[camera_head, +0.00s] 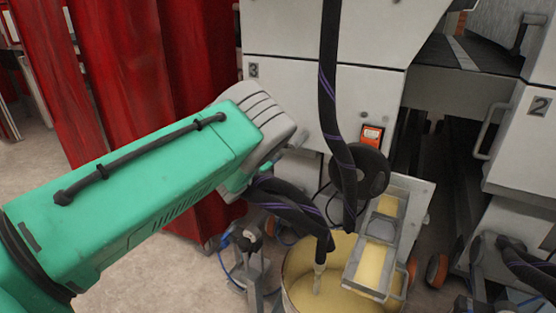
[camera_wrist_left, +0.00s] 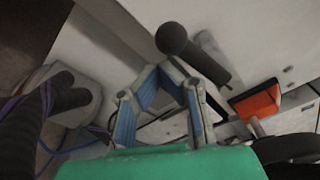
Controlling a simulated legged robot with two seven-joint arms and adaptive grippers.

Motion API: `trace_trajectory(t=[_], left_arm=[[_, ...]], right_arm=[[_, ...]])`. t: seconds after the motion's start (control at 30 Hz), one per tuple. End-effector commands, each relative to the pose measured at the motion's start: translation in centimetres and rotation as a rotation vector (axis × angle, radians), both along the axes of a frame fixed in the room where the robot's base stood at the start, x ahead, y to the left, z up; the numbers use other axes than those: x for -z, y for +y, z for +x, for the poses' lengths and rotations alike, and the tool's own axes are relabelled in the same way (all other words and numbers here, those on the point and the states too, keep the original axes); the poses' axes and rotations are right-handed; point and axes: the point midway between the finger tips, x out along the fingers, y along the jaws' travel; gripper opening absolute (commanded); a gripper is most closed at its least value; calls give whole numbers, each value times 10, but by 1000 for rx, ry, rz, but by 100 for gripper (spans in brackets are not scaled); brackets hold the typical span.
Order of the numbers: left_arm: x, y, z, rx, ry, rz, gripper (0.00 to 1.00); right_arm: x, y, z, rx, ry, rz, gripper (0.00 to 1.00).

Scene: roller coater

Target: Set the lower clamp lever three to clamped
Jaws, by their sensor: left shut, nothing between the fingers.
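In the left wrist view, a black bar handle with a rounded knob end (camera_wrist_left: 192,52), like a clamp lever, stands out from the pale machine panel. I cannot tell for certain whether it is lower clamp lever three. My left gripper (camera_wrist_left: 170,68) has blue-padded fingers shut together, with nothing between them. Its tips are just below the handle in the picture; I cannot tell whether they touch. In the head view, my left arm's grey wrist hides the fingers and the handle, in front of the white unit marked 3 (camera_head: 300,40). My right gripper is not in view.
Black hoses (camera_head: 328,100) hang in front of unit 3, down to a bucket of yellow liquid (camera_head: 300,270) beside a metal tray (camera_head: 416,190). Red curtains (camera_head: 125,70) hang left. Unit 2 (camera_head: 530,120) stands right.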

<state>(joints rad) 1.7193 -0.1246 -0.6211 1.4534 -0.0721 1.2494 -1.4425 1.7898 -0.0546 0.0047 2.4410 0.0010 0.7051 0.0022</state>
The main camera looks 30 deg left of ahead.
Motion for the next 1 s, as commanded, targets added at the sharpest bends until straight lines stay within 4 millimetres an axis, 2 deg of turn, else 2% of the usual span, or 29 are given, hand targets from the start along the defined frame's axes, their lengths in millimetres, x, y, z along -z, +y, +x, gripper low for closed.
trace_trajectory(t=[0.03,0.13,0.2,0.3,0.6,0.77,1.0], left_arm=[[17,-1,0,2,6,-1,0],[33,-3,2,4,12,-2,0],[21,-4,-16,2,16,-1,0],[17,-4,-37,2,16,-1,0],[14,-7,-87,4,19,-2,0],[14,-7,-98,5,18,-2,0],[14,-8,-99,5,18,-2,0]], right_arm=[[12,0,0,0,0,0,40],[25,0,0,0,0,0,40],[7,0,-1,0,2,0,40],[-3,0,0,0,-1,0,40],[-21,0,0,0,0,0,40],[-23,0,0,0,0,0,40],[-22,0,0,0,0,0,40]])
